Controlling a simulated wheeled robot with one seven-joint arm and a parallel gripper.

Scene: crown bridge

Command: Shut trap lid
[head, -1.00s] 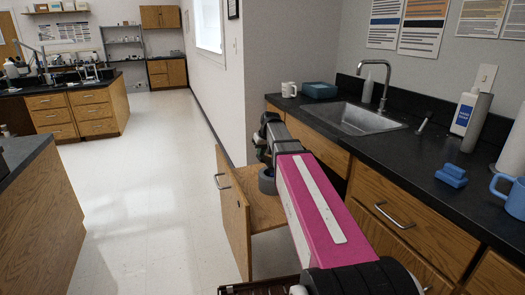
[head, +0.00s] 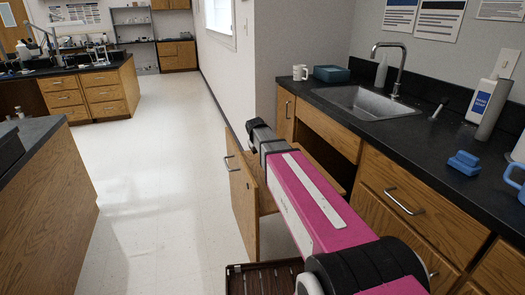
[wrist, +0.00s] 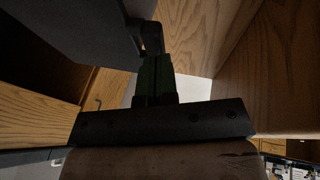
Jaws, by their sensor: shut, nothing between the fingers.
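I cannot make out a trap lid for certain in either view. A wooden cabinet door (head: 243,205) with a metal handle stands swung open below the counter in the head view, left of my arm. My gripper (wrist: 154,68) shows in the wrist view as dark fingers close together, with nothing seen between them. It is amid wooden panels (wrist: 275,75), with a dark grey surface (wrist: 70,40) close by at upper left. I cannot tell whether the fingers touch anything. In the head view my pink arm covers much of the cabinet opening, and the fingertips cannot be made out.
A wooden island (head: 45,215) stands left. The pale floor (head: 165,170) between is clear.

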